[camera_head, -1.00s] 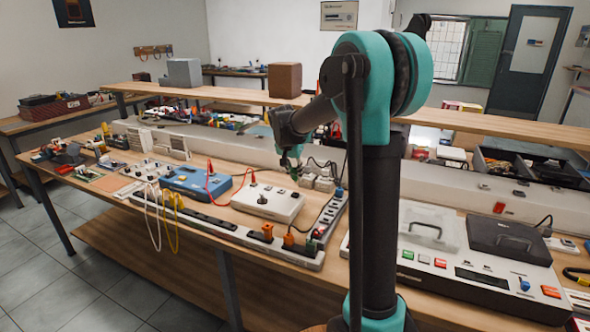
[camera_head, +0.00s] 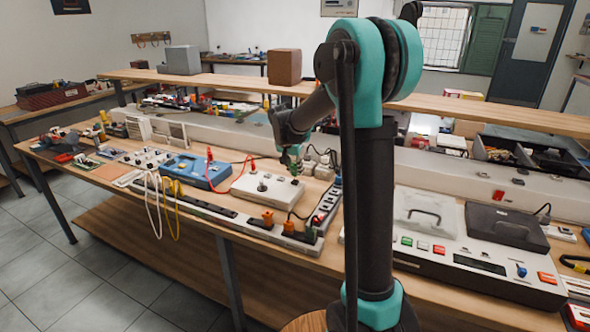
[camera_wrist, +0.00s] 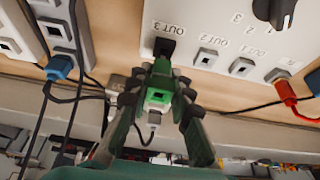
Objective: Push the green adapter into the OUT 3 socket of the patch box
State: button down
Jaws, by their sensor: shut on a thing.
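The white patch box (camera_wrist: 225,25) fills the top of the wrist view, its labels upside down. The OUT 3 socket (camera_wrist: 164,46) shows as a dark square beside its label. My gripper (camera_wrist: 158,92) is shut on the green adapter (camera_wrist: 158,96), with a finger on each side. The adapter lies just below the OUT 3 socket in the picture; I cannot tell whether they touch. In the head view my gripper (camera_head: 291,160) is at the right back part of the patch box (camera_head: 262,194); the adapter is too small to make out there.
A red plug (camera_wrist: 285,90) with its cable is in the box's edge. A power strip (camera_head: 325,208) stands right of the box, and a blue plug (camera_wrist: 60,66) with dark cables is close to my gripper. A blue instrument (camera_head: 197,171) stands left of the box.

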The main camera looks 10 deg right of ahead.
jog(key=shift+f, duration=1)
dwell(3.1)
jog(key=c, duration=1.3)
grip_release()
jog(key=w+d+v, duration=0.1)
jog(key=v, duration=1.5)
jog(key=shift+r, duration=0.6)
jog(key=shift+a, duration=0.1)
